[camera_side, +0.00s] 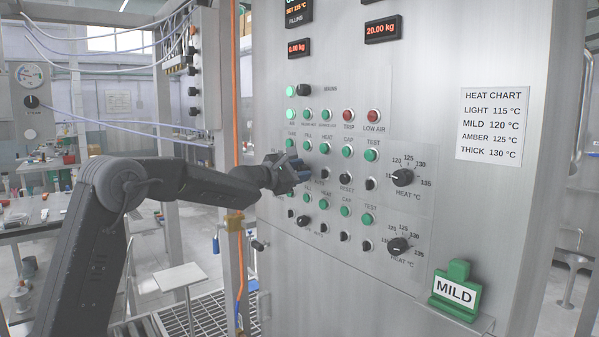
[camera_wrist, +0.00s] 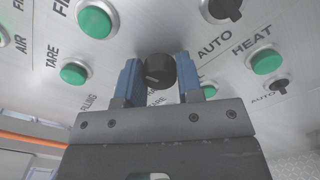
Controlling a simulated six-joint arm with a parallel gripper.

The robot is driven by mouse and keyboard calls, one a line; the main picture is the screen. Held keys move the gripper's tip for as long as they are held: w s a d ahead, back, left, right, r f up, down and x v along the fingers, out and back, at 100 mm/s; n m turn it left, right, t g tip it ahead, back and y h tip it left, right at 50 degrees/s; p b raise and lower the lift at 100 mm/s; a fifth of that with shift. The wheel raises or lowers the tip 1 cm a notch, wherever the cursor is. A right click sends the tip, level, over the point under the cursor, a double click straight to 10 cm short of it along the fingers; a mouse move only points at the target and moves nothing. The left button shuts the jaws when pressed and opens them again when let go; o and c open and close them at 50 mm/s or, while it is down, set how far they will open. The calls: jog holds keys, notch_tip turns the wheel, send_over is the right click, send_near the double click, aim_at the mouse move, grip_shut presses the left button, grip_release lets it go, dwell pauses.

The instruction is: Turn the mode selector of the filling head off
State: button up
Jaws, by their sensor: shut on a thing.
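A black selector knob (camera_wrist: 159,70) shows between the two blue fingers of my gripper (camera_wrist: 157,84) in the wrist view. The gripper is shut on it. Which way the knob points is not clear. In the side view my gripper (camera_side: 297,173) is up against the steel control panel (camera_side: 345,275), at the left end of the upper head's knob row, and hides the knob there.
Green buttons TARE (camera_wrist: 74,73) and HEAT (camera_wrist: 266,61) lie close to the fingers. Two heat dials (camera_side: 402,177) sit to the right. A heat chart (camera_side: 492,124) hangs on the panel, and a green MILD sign (camera_side: 457,291) stands at lower right.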

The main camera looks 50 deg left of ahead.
jog(key=o, duration=0.9)
jog(key=s, duration=1.3)
jog(key=shift+s, duration=0.4)
jog(key=s+d+f+m+g+h, duration=0.2)
jog(key=s+d+m+g+h, duration=0.15)
jog(key=d+m, duration=0.65)
jog(key=s+d+f+m+g+h, duration=0.3)
jog(key=s+d+m+g, duration=0.3)
jog(key=d, duration=0.8)
jog(key=s+f+m+g+y, duration=0.1)
jog(key=s+f+m+y, duration=0.1)
jog(key=s+f+m, duration=0.1)
jog(key=s+f+m+g+y, duration=0.1)
jog(key=s+f+m+y, duration=0.1)
jog(key=s+f+m, duration=0.2)
jog(key=s+f+m+g+y, duration=0.1)
jog(key=s+f+m+y, duration=0.1)
jog(key=s+m, duration=0.3)
jog(key=shift+s+d+f+y, duration=0.15)
jog(key=shift+s+d+f, duration=0.05)
jog(key=shift+s+f, duration=0.3)
jog(key=shift+s+d+f+y, duration=0.1)
jog(key=shift+s+d+f, duration=0.1)
jog(key=shift+s+f, duration=0.3)
